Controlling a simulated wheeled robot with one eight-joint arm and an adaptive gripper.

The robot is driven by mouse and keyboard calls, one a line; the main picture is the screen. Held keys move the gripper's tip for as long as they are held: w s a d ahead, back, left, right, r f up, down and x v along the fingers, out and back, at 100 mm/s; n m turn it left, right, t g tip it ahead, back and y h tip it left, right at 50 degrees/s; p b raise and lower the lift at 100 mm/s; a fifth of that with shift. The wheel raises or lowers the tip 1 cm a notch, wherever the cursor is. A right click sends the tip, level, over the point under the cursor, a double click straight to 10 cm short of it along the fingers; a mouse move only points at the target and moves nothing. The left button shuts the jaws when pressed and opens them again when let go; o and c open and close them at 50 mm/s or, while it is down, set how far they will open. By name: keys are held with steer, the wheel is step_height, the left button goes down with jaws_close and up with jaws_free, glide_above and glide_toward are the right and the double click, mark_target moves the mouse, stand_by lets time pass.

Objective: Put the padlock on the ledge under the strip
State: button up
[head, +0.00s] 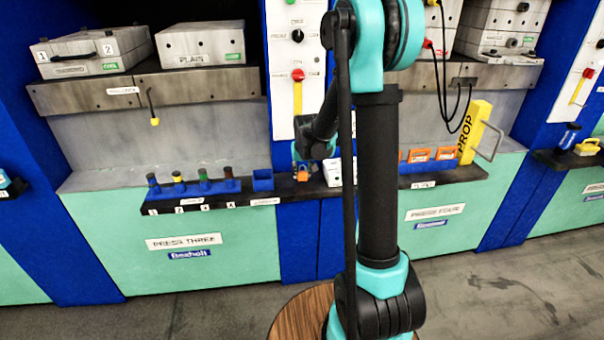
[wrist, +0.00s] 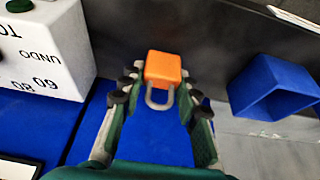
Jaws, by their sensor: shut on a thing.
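The orange padlock (wrist: 163,68) is between the fingertips of my gripper (wrist: 158,85) in the wrist view, its grey shackle pointing back toward the camera. My gripper is shut on it. In the head view the padlock (head: 303,174) shows as a small orange patch below my gripper (head: 303,166), at the dark ledge (head: 290,190). The ledge also shows in the wrist view (wrist: 200,35). I cannot tell whether the padlock touches the ledge. The white control strip (head: 297,50), with its red knob and yellow bar, stands upright above this part of the ledge.
A blue open holder (wrist: 270,88) is on one side of the padlock, and a white box with lettering (wrist: 45,50) on the other. Small-topped posts (head: 190,186) stand along the ledge at left. Orange items (head: 432,154) and a yellow prop (head: 474,132) are at right.

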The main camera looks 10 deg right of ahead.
steer(key=shift+w+f, duration=0.2)
steer(key=shift+f, duration=0.15)
steer(key=shift+f, duration=0.1)
steer(key=o, duration=1.2)
steer(key=v, duration=1.2)
steer(key=s+d+f, duration=0.1)
steer(key=s+f, duration=0.2)
steer(key=s, duration=0.6)
steer(key=s+d+f, duration=0.1)
steer(key=s+f, duration=0.2)
steer(key=s, duration=0.6)
steer(key=s+d+f, duration=0.2)
steer(key=s+f, duration=0.2)
steer(key=s, duration=0.5)
steer(key=shift+d, duration=0.1)
